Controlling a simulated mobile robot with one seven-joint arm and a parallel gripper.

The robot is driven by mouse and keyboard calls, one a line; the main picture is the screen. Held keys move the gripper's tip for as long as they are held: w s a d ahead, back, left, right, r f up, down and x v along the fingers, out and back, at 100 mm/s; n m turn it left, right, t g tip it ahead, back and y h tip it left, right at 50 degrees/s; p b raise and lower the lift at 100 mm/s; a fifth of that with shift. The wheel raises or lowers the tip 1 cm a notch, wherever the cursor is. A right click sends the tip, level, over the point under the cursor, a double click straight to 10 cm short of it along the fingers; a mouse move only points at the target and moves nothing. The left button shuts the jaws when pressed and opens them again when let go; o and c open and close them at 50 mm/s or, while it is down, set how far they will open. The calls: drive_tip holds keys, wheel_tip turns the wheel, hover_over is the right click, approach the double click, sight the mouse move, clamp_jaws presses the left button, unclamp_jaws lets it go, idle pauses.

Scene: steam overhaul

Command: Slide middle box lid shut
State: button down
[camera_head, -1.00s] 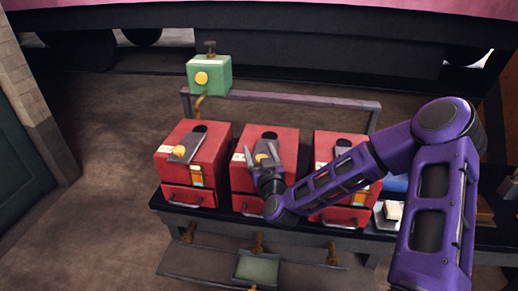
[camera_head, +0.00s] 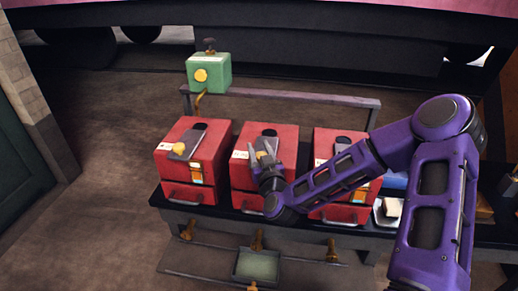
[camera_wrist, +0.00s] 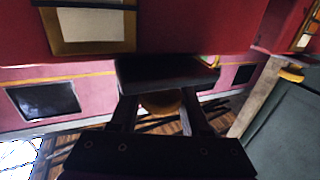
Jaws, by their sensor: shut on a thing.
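Three red boxes stand in a row on a dark bench; the middle box (camera_head: 250,178) has a grey sliding lid (camera_head: 268,143) with a yellow knob on its sloped top. A dark round opening shows at the lid's far end. My gripper (camera_head: 262,156) is at the lid from the front right, its fingers either side of the knob and shut on it. In the wrist view the yellow knob (camera_wrist: 160,103) sits between my fingers, below the dark lid edge (camera_wrist: 168,74). My fingers partly hide the knob and lid in the head view.
The left red box (camera_head: 180,192) and right red box (camera_head: 340,213) have similar lids; my arm crosses the right one. A green box (camera_head: 209,73) stands behind on a grey rail (camera_head: 290,97). Brass fittings and a tray (camera_head: 257,266) are in front.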

sight(261, 150)
idle(0.8)
drive_tip(key=w, duration=0.3)
drive_tip(key=shift+w+d+b, duration=0.25)
drive_tip(key=shift+d+b, duration=0.1)
drive_tip(key=shift+b, duration=0.05)
drive_tip(key=shift+c, duration=1.9)
unclamp_jaws()
drive_tip(key=s+d+p, duration=0.1)
drive_tip(key=s+p, duration=0.3)
drive_tip(key=s, duration=0.4)
drive_tip(key=s+d+p, duration=0.2)
drive_tip(key=s+p, duration=0.3)
drive_tip(key=s, duration=0.4)
drive_tip(key=shift+d, duration=0.25)
